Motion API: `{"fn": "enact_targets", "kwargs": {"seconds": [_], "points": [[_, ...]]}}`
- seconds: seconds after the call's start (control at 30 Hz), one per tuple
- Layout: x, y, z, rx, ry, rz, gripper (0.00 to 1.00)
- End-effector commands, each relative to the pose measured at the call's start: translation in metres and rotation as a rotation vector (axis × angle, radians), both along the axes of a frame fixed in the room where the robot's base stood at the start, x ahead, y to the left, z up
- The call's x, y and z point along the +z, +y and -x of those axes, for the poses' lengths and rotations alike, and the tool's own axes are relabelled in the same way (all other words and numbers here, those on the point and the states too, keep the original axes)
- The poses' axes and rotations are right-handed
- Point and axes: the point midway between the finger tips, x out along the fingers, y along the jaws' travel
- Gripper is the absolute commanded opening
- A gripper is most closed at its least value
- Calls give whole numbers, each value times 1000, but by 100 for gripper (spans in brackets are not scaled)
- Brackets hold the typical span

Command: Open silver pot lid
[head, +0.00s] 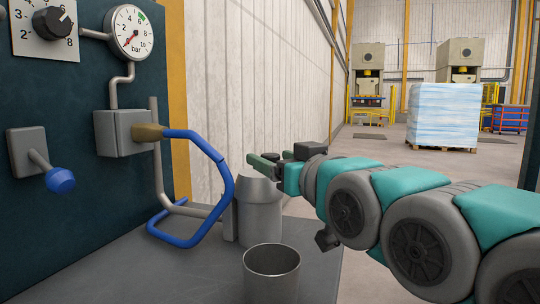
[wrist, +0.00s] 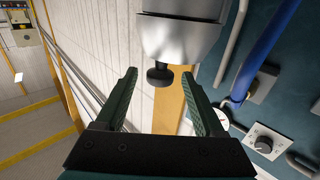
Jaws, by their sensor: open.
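The silver pot (head: 260,215) stands upright on the dark worktop in the head view, with its tapered lid (head: 258,187) on top. In the wrist view the pot appears upside down, its metal lid (wrist: 178,40) at the top and the dark round lid knob (wrist: 160,76) below. My gripper (head: 258,161) is at the height of the pot's top in the head view and hides the knob there. In the wrist view my gripper (wrist: 161,72) is open, with the knob between the fingertips in the picture. I cannot tell whether either finger touches it.
An open metal cup (head: 271,275) stands in front of the pot on the worktop (head: 180,275). A blue hose (head: 228,190) loops close on the pot's left. A dark panel (head: 75,110) carries a gauge (head: 130,32) and a blue-knobbed lever (head: 60,180).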

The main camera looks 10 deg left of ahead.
Motion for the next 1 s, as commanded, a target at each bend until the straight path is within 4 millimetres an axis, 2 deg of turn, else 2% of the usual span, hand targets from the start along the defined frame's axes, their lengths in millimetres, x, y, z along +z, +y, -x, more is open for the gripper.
{"fn": "enact_targets", "kwargs": {"seconds": [0.17,0.47,1.0], "points": [[-2,11,-13,0,5,4,70],[-2,12,-14,0,4,2,69],[-2,12,-14,0,4,2,9]]}}
